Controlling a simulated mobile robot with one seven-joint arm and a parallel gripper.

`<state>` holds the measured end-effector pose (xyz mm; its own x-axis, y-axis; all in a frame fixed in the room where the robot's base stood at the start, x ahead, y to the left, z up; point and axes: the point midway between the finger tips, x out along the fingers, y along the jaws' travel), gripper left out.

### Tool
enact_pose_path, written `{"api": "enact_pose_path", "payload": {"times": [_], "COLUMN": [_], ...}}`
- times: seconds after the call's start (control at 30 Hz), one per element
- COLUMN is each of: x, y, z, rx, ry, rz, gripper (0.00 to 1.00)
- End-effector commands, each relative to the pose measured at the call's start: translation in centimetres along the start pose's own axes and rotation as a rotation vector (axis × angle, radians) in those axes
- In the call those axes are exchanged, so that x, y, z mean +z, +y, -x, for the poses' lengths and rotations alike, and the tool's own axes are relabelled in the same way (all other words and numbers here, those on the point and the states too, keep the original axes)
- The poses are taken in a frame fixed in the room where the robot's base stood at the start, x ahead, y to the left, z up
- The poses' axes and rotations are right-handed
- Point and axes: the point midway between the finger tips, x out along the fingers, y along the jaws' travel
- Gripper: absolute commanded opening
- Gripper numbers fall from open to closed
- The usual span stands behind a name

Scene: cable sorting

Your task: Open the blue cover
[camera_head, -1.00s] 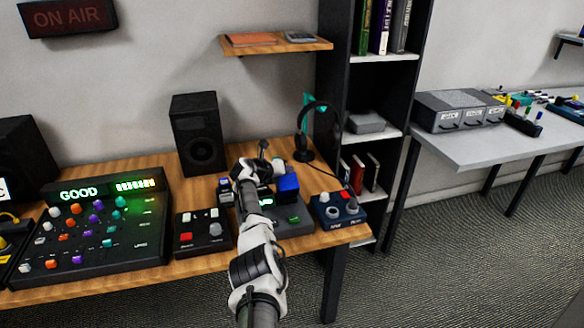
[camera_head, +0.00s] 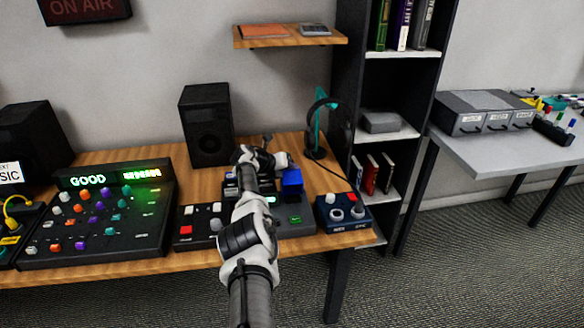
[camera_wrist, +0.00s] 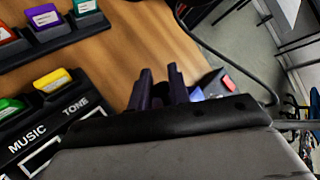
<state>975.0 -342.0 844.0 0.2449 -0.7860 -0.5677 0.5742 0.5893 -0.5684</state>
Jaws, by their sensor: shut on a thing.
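The blue cover (camera_head: 292,183) stands as a small bright blue block on a dark grey device (camera_head: 295,222) near the right end of the wooden desk. A green mark shows on the device's front. My gripper reaches over this device from the front. In the head view its wrist and arm hide its fingertips, just left of the blue cover. In the wrist view my gripper (camera_wrist: 161,85) has its two dark fingers close together with a narrow gap. A bluish piece (camera_wrist: 197,95) shows beside the right finger. The exact contact is hidden.
A dark blue box with knobs (camera_head: 343,212) stands close on the right. A box with a red button (camera_head: 185,231) is on the left. A headphone stand (camera_head: 318,130) and a speaker (camera_head: 206,125) stand behind. In the wrist view, a cartridge rack (camera_wrist: 55,32) lies upper left.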

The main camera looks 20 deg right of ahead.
Motion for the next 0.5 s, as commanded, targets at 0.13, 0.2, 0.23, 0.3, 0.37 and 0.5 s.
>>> {"api": "enact_pose_path", "payload": {"times": [0.13,0.2,0.23,0.3,0.37,0.5], "x": [-0.33,-0.35,-0.35,-0.37,-0.38,-0.34], "y": [0.50,0.51,0.51,0.52,0.53,0.42], "z": [0.04,0.03,0.03,0.03,0.02,-0.01], "rx": [0.006,0.006,0.006,0.006,0.006,0.005], "ry": [0.004,0.005,0.005,0.005,0.005,0.005], "rz": [0.003,0.003,0.003,0.003,0.003,0.002], "gripper": [0.00,0.00,0.00,0.00,0.21,0.37]}}
